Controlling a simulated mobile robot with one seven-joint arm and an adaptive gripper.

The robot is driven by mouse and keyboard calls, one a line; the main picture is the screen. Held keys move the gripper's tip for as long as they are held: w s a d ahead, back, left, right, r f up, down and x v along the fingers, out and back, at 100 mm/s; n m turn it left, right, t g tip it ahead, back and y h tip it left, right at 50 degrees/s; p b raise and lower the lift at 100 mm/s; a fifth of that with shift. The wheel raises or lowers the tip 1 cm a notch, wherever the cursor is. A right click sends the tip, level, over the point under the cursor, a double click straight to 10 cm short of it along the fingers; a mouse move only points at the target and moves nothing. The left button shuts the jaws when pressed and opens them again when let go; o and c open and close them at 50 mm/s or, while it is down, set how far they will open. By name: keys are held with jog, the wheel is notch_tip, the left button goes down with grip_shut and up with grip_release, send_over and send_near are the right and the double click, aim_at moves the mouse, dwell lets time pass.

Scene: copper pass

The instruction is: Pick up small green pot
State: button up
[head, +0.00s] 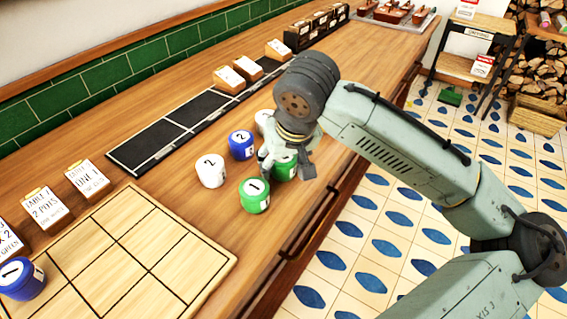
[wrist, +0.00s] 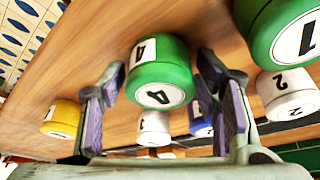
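A green pot with a white label marked 4 (wrist: 160,72) is between the two fingers of my gripper (wrist: 163,88) in the wrist view, with a gap on each side. In the head view this green pot (head: 285,170) is partly hidden under my gripper (head: 287,160), which is open and low over the counter. A second green pot marked 1 (head: 255,195) stands just to the left and nearer in the head view; it looms large at the upper right of the wrist view (wrist: 283,30). I cannot tell a size difference between the green pots.
A white pot marked 2 (head: 211,171), a blue pot (head: 241,145) and another white pot (head: 262,121) stand close by. A yellow pot (wrist: 62,118) shows in the wrist view. A gridded wooden board (head: 190,262) lies nearer, with a blue pot (head: 20,279) on it.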

jog(key=c, duration=1)
notch_tip(320, 180, up, 9)
jog(key=shift+f+b, duration=0.1)
jog(key=shift+b, duration=0.6)
jog(key=shift+f+b, duration=0.75)
jog(key=shift+b, duration=0.5)
jog(key=shift+r, duration=0.1)
